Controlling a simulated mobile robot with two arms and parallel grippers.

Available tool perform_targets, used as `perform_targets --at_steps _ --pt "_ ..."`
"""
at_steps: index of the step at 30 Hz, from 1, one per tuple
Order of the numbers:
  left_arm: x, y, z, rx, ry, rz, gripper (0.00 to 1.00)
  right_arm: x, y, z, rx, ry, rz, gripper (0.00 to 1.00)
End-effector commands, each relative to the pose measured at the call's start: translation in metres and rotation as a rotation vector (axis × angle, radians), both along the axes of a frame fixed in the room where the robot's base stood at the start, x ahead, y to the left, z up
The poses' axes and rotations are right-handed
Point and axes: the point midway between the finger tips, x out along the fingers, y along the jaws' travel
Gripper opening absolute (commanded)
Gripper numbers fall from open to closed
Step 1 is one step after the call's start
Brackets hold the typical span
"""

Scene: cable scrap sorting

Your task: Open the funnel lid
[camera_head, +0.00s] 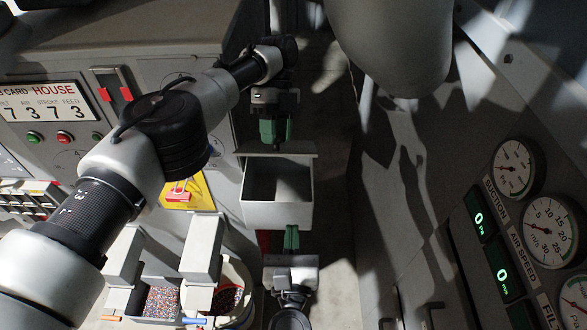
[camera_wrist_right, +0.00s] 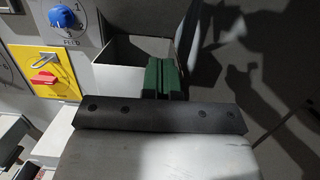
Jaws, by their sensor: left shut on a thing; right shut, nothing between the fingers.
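The grey funnel (camera_head: 277,214) is an open-topped box on the machine's side, and its dark inside shows. Its lid (camera_head: 300,149) shows as a thin light strip along the far edge, raised off the opening. My left gripper (camera_head: 275,132) comes from above, its green fingers shut on the lid; the exact contact is hard to see. My right gripper (camera_head: 291,238) is shut and empty, just in front of the funnel's near wall. In the right wrist view its green fingers (camera_wrist_right: 165,78) stand before the funnel (camera_wrist_right: 118,78).
A yellow panel with a red switch (camera_head: 180,190) is left of the funnel. Bins of granules (camera_head: 161,302) stand at the lower left. A wall of gauges (camera_head: 515,168) is on the right. Bare floor (camera_head: 335,262) shows right of my right gripper.

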Motion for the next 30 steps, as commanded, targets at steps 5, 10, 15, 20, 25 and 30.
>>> perform_targets --at_steps 5,10,15,20,25,30 --pt "0.000 0.000 0.001 0.001 0.000 0.001 0.00 0.019 0.000 0.007 0.022 -0.003 -0.003 0.00" --pt "0.000 0.000 0.000 0.001 0.000 0.001 0.00 0.054 0.000 0.012 0.019 -0.004 -0.003 0.00" --pt "0.000 0.000 0.000 -0.001 0.001 0.000 0.00 0.090 0.000 0.018 0.016 -0.003 -0.002 0.00" --pt "0.000 0.000 0.000 -0.001 0.001 0.000 0.00 0.109 0.000 0.034 0.019 -0.004 -0.002 0.00" --pt "0.000 0.000 0.000 -0.001 0.001 0.000 0.00 0.118 0.000 0.047 0.016 -0.001 -0.001 0.00" --pt "0.000 0.000 0.000 -0.001 0.001 0.000 0.00 0.121 0.000 0.051 0.014 0.000 -0.002 0.00"
